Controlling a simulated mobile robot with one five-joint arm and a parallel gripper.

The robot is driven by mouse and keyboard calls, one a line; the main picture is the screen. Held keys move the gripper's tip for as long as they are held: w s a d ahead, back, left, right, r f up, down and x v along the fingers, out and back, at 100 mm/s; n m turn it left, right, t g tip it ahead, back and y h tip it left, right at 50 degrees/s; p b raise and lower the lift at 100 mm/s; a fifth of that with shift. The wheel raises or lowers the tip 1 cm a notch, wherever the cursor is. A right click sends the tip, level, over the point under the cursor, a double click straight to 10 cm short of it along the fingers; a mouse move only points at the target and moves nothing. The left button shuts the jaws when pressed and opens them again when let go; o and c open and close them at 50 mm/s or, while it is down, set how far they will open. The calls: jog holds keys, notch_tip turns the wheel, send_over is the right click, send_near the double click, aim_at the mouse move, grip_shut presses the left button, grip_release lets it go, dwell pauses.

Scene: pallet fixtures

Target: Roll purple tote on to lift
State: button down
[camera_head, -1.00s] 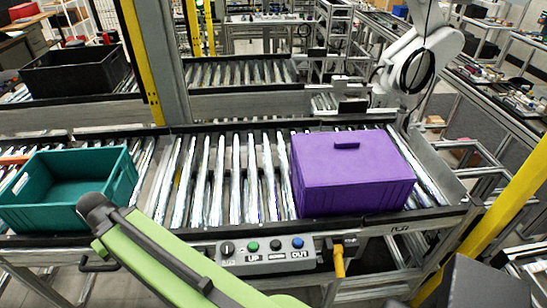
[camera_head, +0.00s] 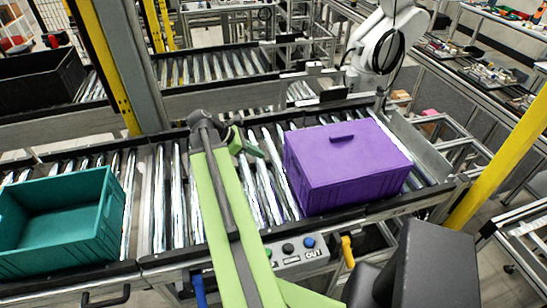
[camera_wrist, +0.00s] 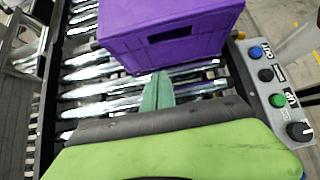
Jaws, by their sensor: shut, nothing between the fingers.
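The purple tote (camera_head: 345,170), a closed box with a small handle on its lid, sits on the roller conveyor at the right end of its bed. In the wrist view the purple tote (camera_wrist: 170,30) is at the top, right ahead of my fingertips. My gripper (camera_head: 252,147) is over the rollers to the left of the tote, at about the tote's height. In the wrist view my gripper (camera_wrist: 160,80) has its green fingers together and empty, pointing at the tote's side. I cannot tell whether they touch it.
An open teal tote (camera_head: 60,220) sits on the rollers at the left. A control panel (camera_head: 295,253) with buttons is on the conveyor's front edge; its buttons also show in the wrist view (camera_wrist: 275,85). A black tote (camera_head: 40,83) stands behind. Bare rollers (camera_head: 170,195) lie between the teal and purple totes.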

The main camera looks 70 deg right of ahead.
jog(key=b, duration=0.8)
send_near(292, 165)
notch_tip(292, 165, down, 4)
jog(key=s+d, duration=0.1)
jog(key=s+d+p, duration=0.1)
jog(key=s, duration=0.1)
jog(key=shift+s+d, duration=0.15)
jog(key=shift+d, duration=0.1)
